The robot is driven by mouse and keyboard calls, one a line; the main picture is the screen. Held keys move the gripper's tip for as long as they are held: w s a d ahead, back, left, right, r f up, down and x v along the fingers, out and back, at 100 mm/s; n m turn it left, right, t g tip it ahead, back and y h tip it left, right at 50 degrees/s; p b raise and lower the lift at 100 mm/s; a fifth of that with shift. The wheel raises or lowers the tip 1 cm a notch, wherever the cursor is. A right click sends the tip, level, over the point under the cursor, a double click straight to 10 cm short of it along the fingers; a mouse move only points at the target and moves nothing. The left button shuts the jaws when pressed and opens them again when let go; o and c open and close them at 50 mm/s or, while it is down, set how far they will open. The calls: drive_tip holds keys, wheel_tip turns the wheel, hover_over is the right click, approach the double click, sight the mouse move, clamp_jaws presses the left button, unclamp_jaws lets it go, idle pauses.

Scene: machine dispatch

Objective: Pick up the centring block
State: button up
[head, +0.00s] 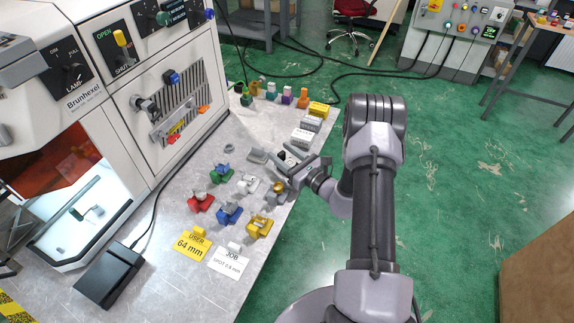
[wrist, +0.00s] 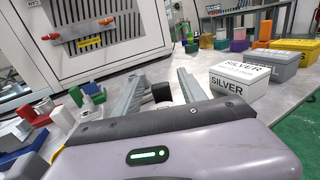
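My gripper (head: 290,160) reaches over the right edge of the grey bench in the head view. In the wrist view my gripper (wrist: 161,78) has its two fingers apart, with a small black and white piece (wrist: 161,93) showing between them; I cannot tell whether they touch it. I cannot tell for sure which piece is the centring block. Candidates include a low grey block (head: 257,155) just left of my gripper. Green (head: 221,173), red (head: 200,202), blue (head: 229,214) and yellow (head: 259,227) blocks stand nearer the front, with small parts on them.
Small coloured blocks (head: 287,96) line the bench's back. The white machine (head: 165,90) borders the left. A black box (head: 109,273) and label cards (head: 190,243) lie in front.

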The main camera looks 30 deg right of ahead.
sight(283, 153)
clamp_jaws()
drive_tip(key=shift+r, duration=0.3)
wheel_tip(283, 153, up, 4)
drive_tip(key=p, duration=0.2)
drive_tip(key=shift+f+p, duration=0.15)
drive_tip(key=shift+p, duration=0.15)
drive_tip(key=s+p, duration=0.3)
drive_tip(key=s, duration=1.3)
drive_tip(key=w+a+r+n+y, duration=0.1)
drive_tip(key=a+r, duration=0.3)
drive_tip(key=a, duration=0.4)
drive_tip(key=w+a+r+n+g+y, duration=0.1)
drive_tip(key=w+a+r+y, duration=0.2)
drive_tip(key=a, duration=0.5)
drive_tip(key=shift+w+a+r+n+g, duration=0.15)
drive_tip(key=shift+w+r+n+g, duration=0.2)
drive_tip(key=shift+w+r, duration=0.25)
